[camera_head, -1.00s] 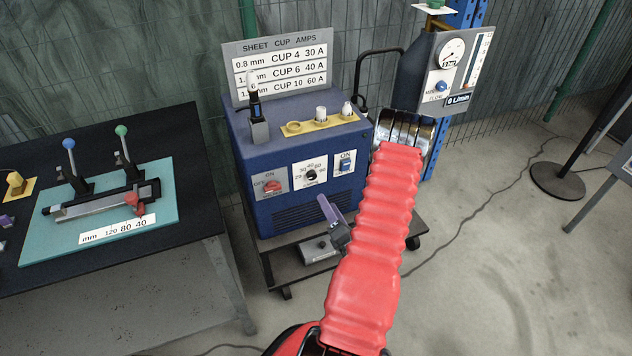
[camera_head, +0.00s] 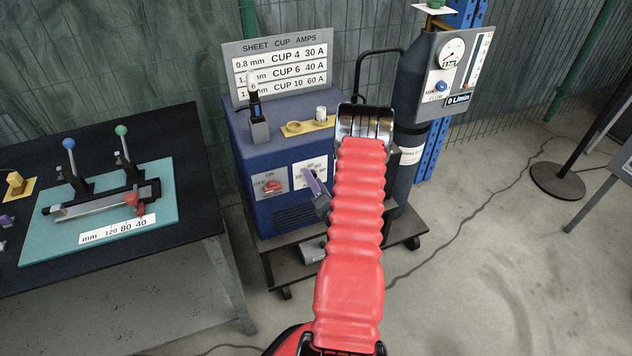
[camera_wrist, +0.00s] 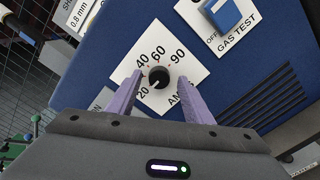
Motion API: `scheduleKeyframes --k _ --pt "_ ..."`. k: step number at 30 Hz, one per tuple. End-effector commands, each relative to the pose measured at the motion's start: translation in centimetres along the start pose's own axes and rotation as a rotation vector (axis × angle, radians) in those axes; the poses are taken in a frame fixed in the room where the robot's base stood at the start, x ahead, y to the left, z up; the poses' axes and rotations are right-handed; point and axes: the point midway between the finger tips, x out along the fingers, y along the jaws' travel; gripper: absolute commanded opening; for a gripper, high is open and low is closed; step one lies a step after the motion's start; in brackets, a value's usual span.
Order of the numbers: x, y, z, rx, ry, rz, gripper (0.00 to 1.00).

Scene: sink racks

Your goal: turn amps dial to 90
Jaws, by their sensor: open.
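The amps dial (camera_wrist: 158,77) is a small black round knob on a white plate (camera_wrist: 163,58) marked 20, 40, 60 and 90 in the wrist view. A small pale mark on the knob seems to be on its 20 side. My gripper (camera_wrist: 159,80) is open, with its purple fingers on either side of the knob in the picture; I cannot tell whether they touch it. In the head view, a purple finger (camera_head: 317,190) is in front of the dial plate (camera_head: 309,166) and hides the knob.
The gas test switch (camera_wrist: 228,12) is close to the dial on the blue welder front. The red ON/OFF switch (camera_head: 272,186) is on its other side. A gas cylinder (camera_head: 410,95) stands to the right. A table (camera_head: 30,315) with a teal board (camera_head: 60,240) is at left.

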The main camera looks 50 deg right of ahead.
Motion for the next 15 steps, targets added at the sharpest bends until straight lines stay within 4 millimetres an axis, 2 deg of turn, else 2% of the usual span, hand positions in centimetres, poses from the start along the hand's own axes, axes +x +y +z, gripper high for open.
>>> scheduleKeyframes --k 5,15 --pt "-0.02 -0.01 -0.01 0.000 0.000 0.000 0.46" --pt "-0.05 -0.02 0.01 0.000 0.000 -0.001 0.23"
